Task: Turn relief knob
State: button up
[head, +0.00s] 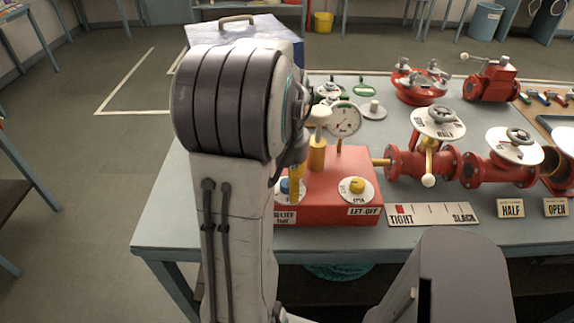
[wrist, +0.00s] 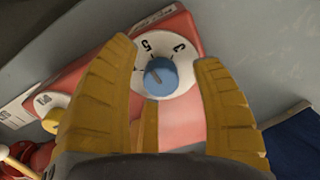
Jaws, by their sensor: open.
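The red box (head: 325,205) on the table carries a blue knob (head: 284,186) on a white dial at its left. A partly hidden label (head: 285,217) below it seems to read relief. In the wrist view the blue knob (wrist: 160,77) sits on its white dial (wrist: 186,74), with the figures 5 and 3 showing. My gripper (wrist: 166,50) is open, with one yellow finger on each side of the knob in the picture. I cannot tell whether it touches. In the head view my gripper (head: 295,185) is mostly hidden behind my arm.
A yellow knob (head: 357,186) labelled let-off is right of the blue one on the same box. A gauge (head: 343,120) and a yellow post (head: 317,153) rise behind. Red valves and pipes (head: 428,160) fill the right. A tight/slack plate (head: 432,214) lies in front.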

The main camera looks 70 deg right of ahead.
aim_at(287, 184)
notch_tip(287, 184, up, 11)
jog(key=shift+r, duration=0.2)
dwell(0.3)
jog(key=shift+r, duration=0.15)
